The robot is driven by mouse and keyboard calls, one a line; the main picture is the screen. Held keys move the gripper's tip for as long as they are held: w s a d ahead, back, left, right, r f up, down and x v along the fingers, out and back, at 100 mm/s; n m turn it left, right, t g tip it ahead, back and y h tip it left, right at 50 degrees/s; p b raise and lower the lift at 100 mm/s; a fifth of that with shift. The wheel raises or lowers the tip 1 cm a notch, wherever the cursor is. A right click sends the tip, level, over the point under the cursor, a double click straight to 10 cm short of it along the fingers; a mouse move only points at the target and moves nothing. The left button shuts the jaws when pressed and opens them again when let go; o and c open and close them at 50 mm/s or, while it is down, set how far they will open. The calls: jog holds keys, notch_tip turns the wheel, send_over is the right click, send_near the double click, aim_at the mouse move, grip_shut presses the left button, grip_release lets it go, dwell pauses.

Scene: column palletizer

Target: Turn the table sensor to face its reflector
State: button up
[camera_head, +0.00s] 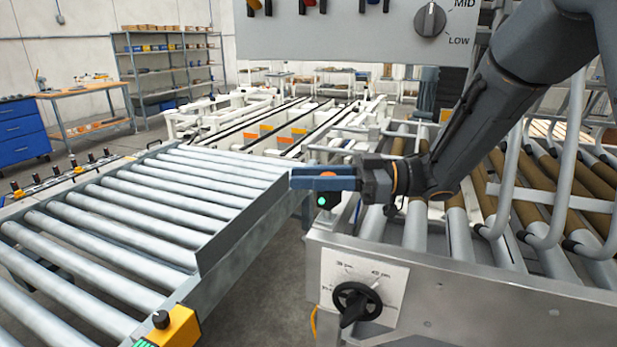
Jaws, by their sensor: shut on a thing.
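My gripper (302,178) reaches in from the right, with its two blue-grey fingers pointing left. The fingers are shut on the sensor (322,201), a small dark block with a lit green lamp on the side facing me and an orange part showing between the fingers. The sensor sits at the gap between the left roller conveyor and the right roller table, and the fingers hide part of it. I cannot make out a reflector for certain, nor tell exactly which way the sensor faces.
The grey roller conveyor (150,205) fills the left. A yellow box with a black knob (172,328) is at its near edge. The right table's metal frame carries a black dial (357,302). Bent grey bars (565,190) stand at right. A control panel (355,35) hangs above.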

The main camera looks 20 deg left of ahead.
jog(key=o, duration=1)
jog(key=shift+o, duration=0.2)
